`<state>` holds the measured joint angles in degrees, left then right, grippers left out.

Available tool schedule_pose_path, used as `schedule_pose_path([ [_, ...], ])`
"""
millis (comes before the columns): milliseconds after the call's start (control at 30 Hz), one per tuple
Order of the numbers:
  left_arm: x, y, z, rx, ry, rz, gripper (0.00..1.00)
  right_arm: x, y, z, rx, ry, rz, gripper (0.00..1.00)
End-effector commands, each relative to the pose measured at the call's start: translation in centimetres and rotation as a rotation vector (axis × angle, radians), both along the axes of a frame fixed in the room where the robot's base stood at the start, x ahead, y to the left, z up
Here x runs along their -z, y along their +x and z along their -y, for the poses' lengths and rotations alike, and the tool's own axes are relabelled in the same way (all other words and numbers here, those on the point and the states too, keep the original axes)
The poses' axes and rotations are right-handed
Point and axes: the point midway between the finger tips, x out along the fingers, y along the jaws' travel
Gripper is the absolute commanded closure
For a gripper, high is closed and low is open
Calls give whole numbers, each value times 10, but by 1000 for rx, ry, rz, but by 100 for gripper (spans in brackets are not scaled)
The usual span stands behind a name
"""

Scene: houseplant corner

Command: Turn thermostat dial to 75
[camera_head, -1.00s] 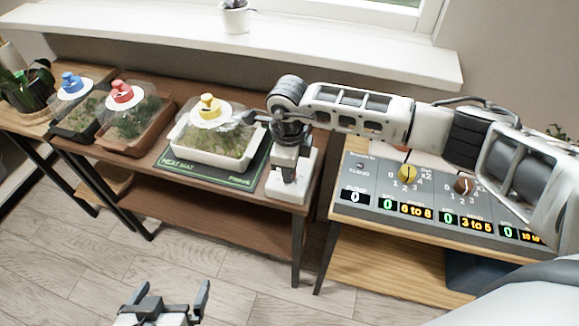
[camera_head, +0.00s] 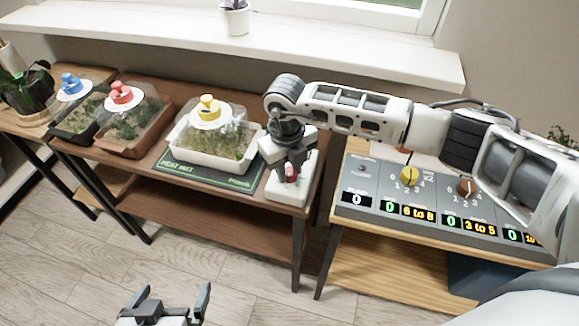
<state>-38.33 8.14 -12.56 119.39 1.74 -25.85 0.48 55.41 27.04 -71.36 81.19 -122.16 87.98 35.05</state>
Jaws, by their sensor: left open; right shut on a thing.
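The white thermostat box (camera_head: 289,192) stands at the right end of the brown table, beside the heat mat (camera_head: 180,173). Its red dial (camera_head: 291,173) shows between the fingers of my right gripper (camera_head: 291,176), which points down from above and is shut on the dial. The fingers and wrist hide much of the dial and the top of the box, and I cannot read any setting. My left gripper (camera_head: 172,296) is open and empty at the bottom edge, well away from the thermostat.
A tray with a clear lid and yellow knob (camera_head: 208,107) stands on the mat. Trays with red (camera_head: 121,93) and blue (camera_head: 72,85) knobs stand further left. A grey panel with dials and displays (camera_head: 380,190) lies on the right table, under my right arm.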

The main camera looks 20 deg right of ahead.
Motion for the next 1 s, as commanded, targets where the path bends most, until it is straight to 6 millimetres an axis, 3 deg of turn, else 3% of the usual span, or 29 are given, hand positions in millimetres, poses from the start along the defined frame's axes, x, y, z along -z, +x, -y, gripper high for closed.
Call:
schedule_pose_path([
  [633, 0, 0, -1, 2, 3, 0, 0, -2, 1, 0, 53, 0, 2, 95],
  [667, 0, 0, -2, 3, 4, 0, 0, -2, 1, 0, 53, 0, 2, 66],
  [733, 0, 0, -2, 4, 5, 0, 0, -2, 1, 0, 53, 0, 2, 50],
  [1000, 0, 0, -2, 4, 5, 0, 0, -1, 0, 0, 52, 0, 1, 50],
])
